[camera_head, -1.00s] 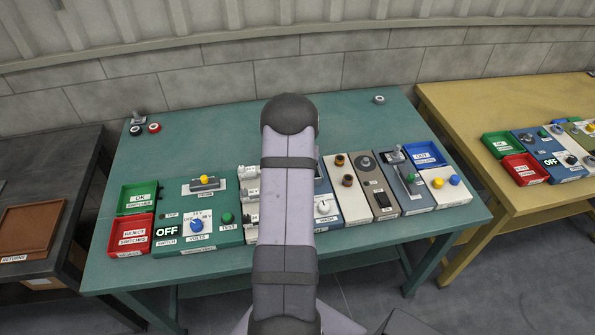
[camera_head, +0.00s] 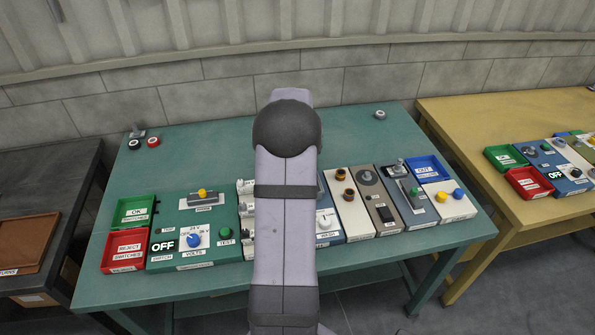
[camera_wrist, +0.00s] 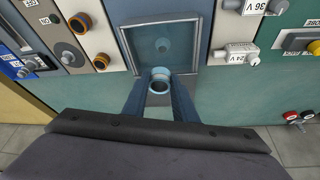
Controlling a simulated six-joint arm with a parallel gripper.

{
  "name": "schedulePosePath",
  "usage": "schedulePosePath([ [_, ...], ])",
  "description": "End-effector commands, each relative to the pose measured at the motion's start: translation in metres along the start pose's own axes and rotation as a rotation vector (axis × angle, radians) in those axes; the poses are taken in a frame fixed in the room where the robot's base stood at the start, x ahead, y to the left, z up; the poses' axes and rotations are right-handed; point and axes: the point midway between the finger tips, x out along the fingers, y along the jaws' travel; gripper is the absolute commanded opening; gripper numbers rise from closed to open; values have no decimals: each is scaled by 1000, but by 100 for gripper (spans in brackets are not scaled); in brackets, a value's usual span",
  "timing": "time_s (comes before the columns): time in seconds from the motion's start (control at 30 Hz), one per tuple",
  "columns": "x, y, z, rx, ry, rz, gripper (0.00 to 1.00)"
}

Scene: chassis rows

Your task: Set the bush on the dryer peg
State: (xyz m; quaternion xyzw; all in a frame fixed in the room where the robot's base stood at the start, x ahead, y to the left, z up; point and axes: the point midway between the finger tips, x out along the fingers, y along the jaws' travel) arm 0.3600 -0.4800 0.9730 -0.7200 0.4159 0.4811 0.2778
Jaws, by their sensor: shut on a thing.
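My gripper (camera_wrist: 159,92) shows in the wrist view, its two dark blue fingers shut on a small pale blue ring-shaped bush (camera_wrist: 159,74). The bush's round opening faces the camera. It is by the near edge of a grey-framed square recess (camera_wrist: 204,40) on a blue-grey panel; I cannot tell whether it touches anything. A faint round feature (camera_wrist: 163,44) shows inside the frame; I cannot tell whether it is the dryer peg. In the head view my arm hides the gripper, the bush and most of this panel.
Beside that panel is a cream panel (camera_head: 353,222) with two brown rings (camera_head: 348,194). A grey panel with a round knob (camera_head: 365,177) stands next to it. White valve-like parts (camera_wrist: 241,53) flank the other side. The teal bench's back area (camera_head: 210,150) is largely clear.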

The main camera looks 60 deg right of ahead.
Motion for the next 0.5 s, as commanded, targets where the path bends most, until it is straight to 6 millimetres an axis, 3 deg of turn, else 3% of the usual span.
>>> schedulePosePath([
  [0.27,-3,7,-7,21,-1,8,2],
  [0.5,7,46,-32,153,-10,57,2],
])
